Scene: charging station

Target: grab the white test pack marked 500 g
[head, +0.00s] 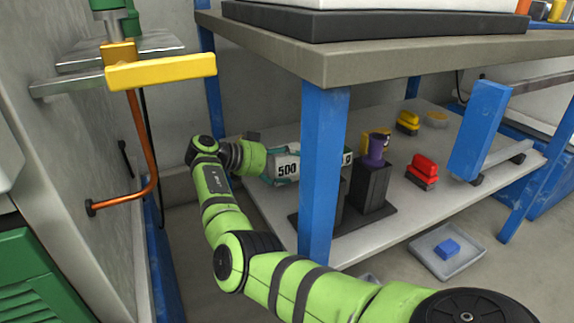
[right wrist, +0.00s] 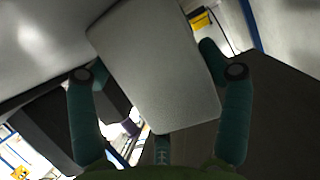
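The white test pack marked 500 (head: 287,170) is on the lower shelf, just left of the blue table leg in the head view. In the right wrist view its pale face (right wrist: 155,70) fills the middle, tilted. My right gripper (head: 296,167) reaches in from the left with teal fingers around the pack. In the right wrist view the fingers of this gripper (right wrist: 158,73) are spread on both sides of it. The left finger shows a gap to the pack; the right one is close to its edge. My left gripper is out of view.
The blue leg (head: 322,165) and grey tabletop (head: 400,52) crowd the reach. Dark blocks (head: 372,188) with a purple item (head: 376,150) stand right of the leg. Red (head: 424,167) and yellow packs (head: 408,120) lie further right. A pipe with a yellow handle (head: 160,71) is left.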

